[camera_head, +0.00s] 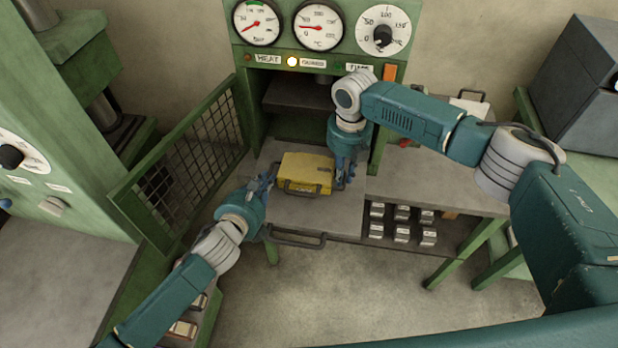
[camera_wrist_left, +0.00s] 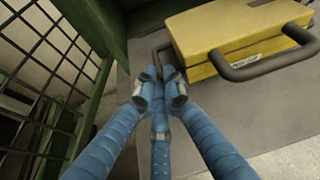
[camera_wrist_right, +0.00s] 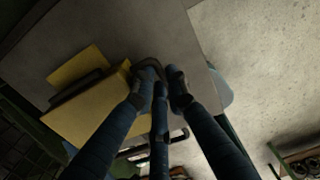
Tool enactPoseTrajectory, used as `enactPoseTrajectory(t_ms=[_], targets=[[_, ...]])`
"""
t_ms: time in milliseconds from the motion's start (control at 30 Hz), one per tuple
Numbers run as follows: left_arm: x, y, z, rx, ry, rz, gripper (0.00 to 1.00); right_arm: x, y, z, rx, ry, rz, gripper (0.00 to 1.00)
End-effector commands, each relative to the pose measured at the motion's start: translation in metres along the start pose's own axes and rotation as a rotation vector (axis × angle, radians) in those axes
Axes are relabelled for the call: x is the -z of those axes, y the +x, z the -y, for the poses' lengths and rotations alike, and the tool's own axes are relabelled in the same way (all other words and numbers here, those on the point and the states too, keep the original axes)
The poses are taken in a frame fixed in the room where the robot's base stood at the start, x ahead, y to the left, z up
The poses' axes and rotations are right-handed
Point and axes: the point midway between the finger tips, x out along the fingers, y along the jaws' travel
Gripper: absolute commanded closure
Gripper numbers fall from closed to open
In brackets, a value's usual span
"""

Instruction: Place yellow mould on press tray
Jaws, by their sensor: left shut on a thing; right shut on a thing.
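The yellow mould (camera_head: 308,172) is a box with dark handles, sitting over the grey press tray (camera_head: 318,218); I cannot tell whether it touches the tray. My left gripper (camera_head: 266,186) is at the mould's left side. In the left wrist view its fingers (camera_wrist_left: 160,88) are closed around a dark side handle (camera_wrist_left: 158,54) of the mould (camera_wrist_left: 225,38). My right gripper (camera_head: 345,180) is at the right side. In the right wrist view its fingers (camera_wrist_right: 160,84) are closed on the other side handle (camera_wrist_right: 147,66), partly hidden, beside the mould (camera_wrist_right: 85,115).
The green mesh door (camera_head: 190,160) stands open left of the tray. The press opening (camera_head: 297,95) is behind the mould, under several gauges. A side table (camera_head: 430,180) with small metal blocks below stands at the right. The tray's front handle (camera_head: 297,242) sticks out over clear floor.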

Motion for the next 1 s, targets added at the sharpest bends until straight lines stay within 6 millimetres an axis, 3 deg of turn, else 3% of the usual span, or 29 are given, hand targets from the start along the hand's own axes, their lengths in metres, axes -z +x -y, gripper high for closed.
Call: enactPoseTrajectory(t_ms=[500,533,600,1000], targets=[[0.030,0.013,-0.004,0.004,-0.002,0.002,1.00,0.000,0.032,-0.002,-0.004,-0.003,0.001,1.00],[0.031,0.011,-0.005,0.001,-0.002,-0.006,0.86,0.001,0.030,-0.001,-0.002,-0.003,-0.002,0.81],[0.033,0.011,-0.005,0.000,-0.003,-0.010,0.73,0.002,0.030,-0.001,-0.001,-0.003,-0.003,0.68],[0.034,0.006,-0.005,0.001,-0.002,-0.011,0.73,0.002,0.032,-0.001,0.000,-0.002,-0.003,0.68]])
